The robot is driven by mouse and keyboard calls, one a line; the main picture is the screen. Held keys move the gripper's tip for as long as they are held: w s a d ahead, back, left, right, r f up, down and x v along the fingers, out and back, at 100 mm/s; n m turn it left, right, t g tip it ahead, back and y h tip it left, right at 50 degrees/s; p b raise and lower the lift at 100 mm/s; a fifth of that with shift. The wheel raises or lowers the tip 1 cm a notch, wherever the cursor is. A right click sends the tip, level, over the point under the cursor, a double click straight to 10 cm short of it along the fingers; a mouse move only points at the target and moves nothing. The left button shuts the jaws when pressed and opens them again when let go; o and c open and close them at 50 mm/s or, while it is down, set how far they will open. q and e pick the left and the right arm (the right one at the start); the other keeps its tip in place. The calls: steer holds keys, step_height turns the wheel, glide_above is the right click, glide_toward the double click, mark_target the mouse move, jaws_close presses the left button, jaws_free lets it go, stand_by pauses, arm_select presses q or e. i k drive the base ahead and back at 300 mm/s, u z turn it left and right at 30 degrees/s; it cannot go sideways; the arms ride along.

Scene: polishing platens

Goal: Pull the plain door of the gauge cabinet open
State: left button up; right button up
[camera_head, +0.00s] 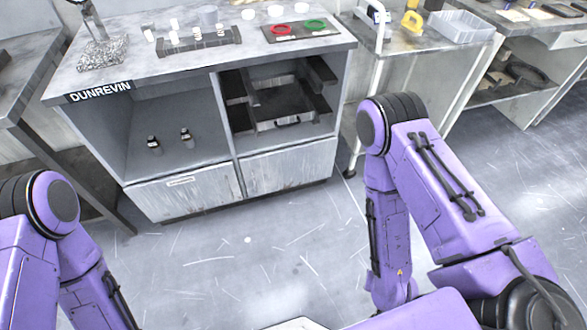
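The cabinet (97,95) marked DUNREVIN stands ahead, with two pale panels low on its front. The right panel (290,168) is plain, scuffed and closed. The left panel (185,194) is closed and carries a small white label or handle (180,181). Above them are two open bays; I cannot tell whether the plain panel is the door named in the task. My purple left arm shows at the lower left and my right arm at the right, both bent downward. Neither gripper is visible. Both visible arm parts are apart from the cabinet.
A dark tray or drawer (280,105) sits in the right bay. Red and green rings (281,30) lie on top. A cart (400,75) stands close at the right.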

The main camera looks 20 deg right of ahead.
mark_target(275, 171)
steer(key=z, duration=0.45)
steer(key=k, duration=0.55)
steer(key=z, duration=1.3)
steer(key=i, duration=1.1)
steer(key=u, duration=0.9)
steer(key=i, duration=0.45)
steer(key=u, duration=0.4)
